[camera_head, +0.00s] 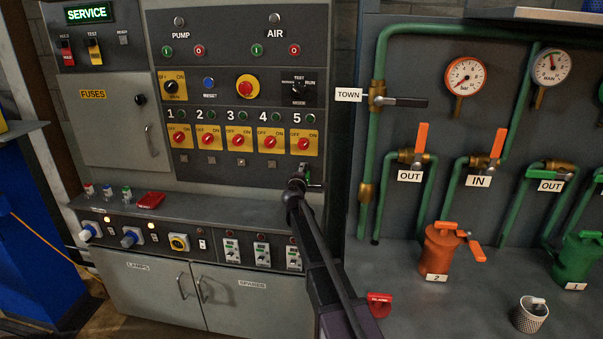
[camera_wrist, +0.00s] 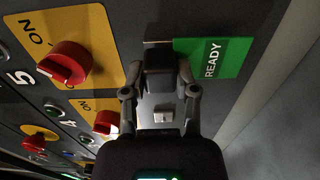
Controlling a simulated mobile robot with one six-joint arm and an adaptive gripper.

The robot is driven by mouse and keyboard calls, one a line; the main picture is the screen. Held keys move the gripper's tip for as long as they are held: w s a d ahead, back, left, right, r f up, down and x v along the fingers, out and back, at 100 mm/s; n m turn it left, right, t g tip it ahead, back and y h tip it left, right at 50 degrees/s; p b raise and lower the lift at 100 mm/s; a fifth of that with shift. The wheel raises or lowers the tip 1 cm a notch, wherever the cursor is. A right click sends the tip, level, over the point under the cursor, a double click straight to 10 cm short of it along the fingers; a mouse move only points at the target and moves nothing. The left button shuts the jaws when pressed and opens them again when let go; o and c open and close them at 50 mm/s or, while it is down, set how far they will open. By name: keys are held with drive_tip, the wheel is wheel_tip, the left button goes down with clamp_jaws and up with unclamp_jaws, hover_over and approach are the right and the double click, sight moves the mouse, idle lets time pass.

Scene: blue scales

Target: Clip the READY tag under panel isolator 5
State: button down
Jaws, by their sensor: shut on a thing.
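The green READY tag (camera_wrist: 222,58) is held at my gripper (camera_wrist: 160,62). Its lettered face sticks out to the right of the fingers in the wrist view. Isolator 5 is a red knob (camera_wrist: 68,65) on a yellow plate, left of the fingertips there; in the head view isolator 5 (camera_head: 304,143) is the rightmost of the row. My gripper (camera_head: 304,178) is just below it, close to the panel. The clip under isolator 5 is hidden behind my gripper. I cannot tell whether the tag touches it.
Isolator 4 (camera_head: 270,142) is just left, with a small clip (camera_head: 271,163) below it. The TOWN valve handle (camera_head: 405,102) and green pipes stand right of the panel.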

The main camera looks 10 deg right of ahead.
drive_tip(key=shift+w+d, duration=0.1)
drive_tip(key=shift+w, duration=0.25)
drive_tip(key=shift+c, duration=1.5)
unclamp_jaws()
drive_tip(key=shift+s, duration=0.1)
drive_tip(key=v, duration=1.2)
drive_tip(key=shift+r, duration=0.2)
